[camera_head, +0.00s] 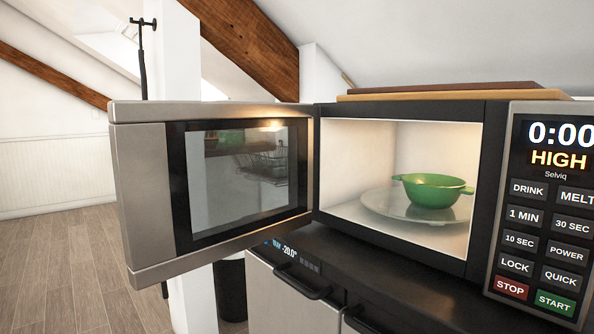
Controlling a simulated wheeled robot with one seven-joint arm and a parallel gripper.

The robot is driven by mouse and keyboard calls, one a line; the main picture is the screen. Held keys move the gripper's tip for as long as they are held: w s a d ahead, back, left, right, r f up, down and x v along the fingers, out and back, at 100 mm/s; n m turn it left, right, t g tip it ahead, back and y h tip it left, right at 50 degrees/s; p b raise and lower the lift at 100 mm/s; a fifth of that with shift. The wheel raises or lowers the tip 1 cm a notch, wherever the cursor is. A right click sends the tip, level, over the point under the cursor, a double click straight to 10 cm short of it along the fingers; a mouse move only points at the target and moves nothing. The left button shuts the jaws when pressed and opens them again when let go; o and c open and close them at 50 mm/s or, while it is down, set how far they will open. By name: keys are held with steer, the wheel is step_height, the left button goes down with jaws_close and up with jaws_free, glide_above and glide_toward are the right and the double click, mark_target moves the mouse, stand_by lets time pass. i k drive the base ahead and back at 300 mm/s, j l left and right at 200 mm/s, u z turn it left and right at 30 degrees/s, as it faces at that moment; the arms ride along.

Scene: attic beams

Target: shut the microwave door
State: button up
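The microwave (481,190) fills the right half of the head view. Its door (147,190) stands wide open, swung out to the left on the hinge beside the cavity. The door has a steel frame and a dark-edged window (238,185). A green bowl (432,193) with small side handles sits upright on the glass turntable (385,206) inside the lit cavity. The control panel (548,215) shows 0:00 and HIGH. My gripper is not in view.
The microwave stands on a dark counter (400,291) above a steel appliance (285,300) with dark handles. Boards (450,93) lie on top of the microwave. A white post (176,60) stands behind the door. Open wooden floor (60,255) lies to the left.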

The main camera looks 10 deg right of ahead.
mark_target(147, 139)
steer(key=i+j+z, duration=0.1)
steer(key=j+z, duration=0.7)
steer(key=z, duration=0.15)
steer(key=j+z, duration=0.5)
steer(key=k+j, duration=0.1)
steer(key=j, duration=0.35)
steer(key=k+j+z, duration=0.1)
steer(key=j, duration=0.4)
steer(key=k+j+z, duration=0.1)
steer(key=j, duration=0.35)
